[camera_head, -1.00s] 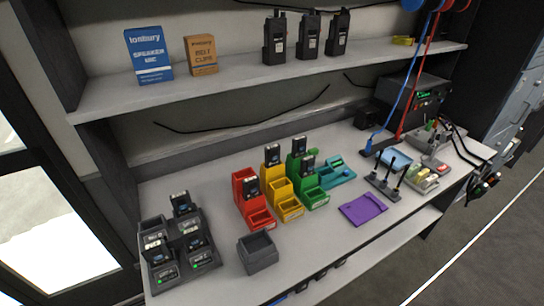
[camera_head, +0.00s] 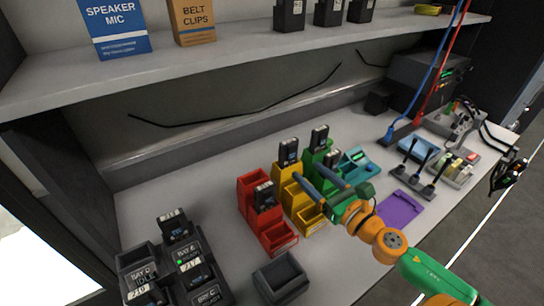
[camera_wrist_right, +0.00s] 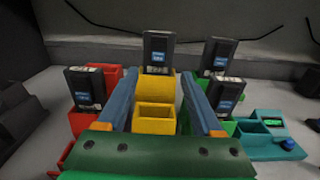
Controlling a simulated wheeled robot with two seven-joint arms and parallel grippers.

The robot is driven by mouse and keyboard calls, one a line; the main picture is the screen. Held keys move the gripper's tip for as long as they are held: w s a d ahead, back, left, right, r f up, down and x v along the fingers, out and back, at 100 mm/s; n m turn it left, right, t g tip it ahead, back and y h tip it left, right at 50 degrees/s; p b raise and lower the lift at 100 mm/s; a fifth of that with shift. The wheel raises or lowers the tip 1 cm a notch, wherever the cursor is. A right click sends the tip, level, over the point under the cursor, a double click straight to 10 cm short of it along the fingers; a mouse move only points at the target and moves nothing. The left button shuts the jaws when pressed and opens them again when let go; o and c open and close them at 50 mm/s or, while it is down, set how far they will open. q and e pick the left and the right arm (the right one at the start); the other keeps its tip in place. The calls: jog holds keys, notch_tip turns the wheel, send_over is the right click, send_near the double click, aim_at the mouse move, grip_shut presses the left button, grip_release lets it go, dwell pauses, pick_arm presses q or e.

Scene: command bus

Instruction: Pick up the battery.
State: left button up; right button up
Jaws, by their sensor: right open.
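Black batteries with blue labels stand in coloured bins. One battery (camera_head: 288,151) stands in the rear yellow bin (camera_head: 286,174); in the right wrist view this battery (camera_wrist_right: 159,50) is between the finger lines, beyond the tips. Another battery (camera_head: 264,196) is in the red bin (camera_head: 250,184). Two more, a rear battery (camera_head: 320,138) and a front battery (camera_head: 332,158), are in the green bins (camera_head: 309,157). My right gripper (camera_head: 306,170) is open and empty, its blue fingers pointing at the yellow bins. My left gripper is not in view.
A dark charger (camera_head: 210,267) with several batteries stands at the left front. An empty grey bin (camera_head: 281,278) is near the front edge. A teal tester (camera_head: 357,164) and a purple mat (camera_head: 400,209) lie right of the bins. A shelf (camera_head: 240,58) hangs above.

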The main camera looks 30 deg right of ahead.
aim_at(293, 153)
jog(key=shift+w+a+r+p, duration=0.1)
jog(key=shift+w+r+p, duration=0.35)
jog(key=shift+r+p, duration=0.15)
jog(key=shift+w+a+r+p, duration=0.1)
jog(key=shift+w+r+p, duration=0.3)
jog(key=shift+r+p, duration=0.15)
jog(key=w, duration=0.3)
jog(key=shift+a+f, duration=0.1)
jog(key=shift+f, duration=0.2)
jog(key=shift+w+f, duration=0.15)
jog(key=shift+w, duration=0.25)
jog(key=shift+s, duration=0.2)
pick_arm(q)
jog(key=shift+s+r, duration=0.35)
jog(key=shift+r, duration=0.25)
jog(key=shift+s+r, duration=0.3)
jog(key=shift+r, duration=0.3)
pick_arm(e)
grip_shut()
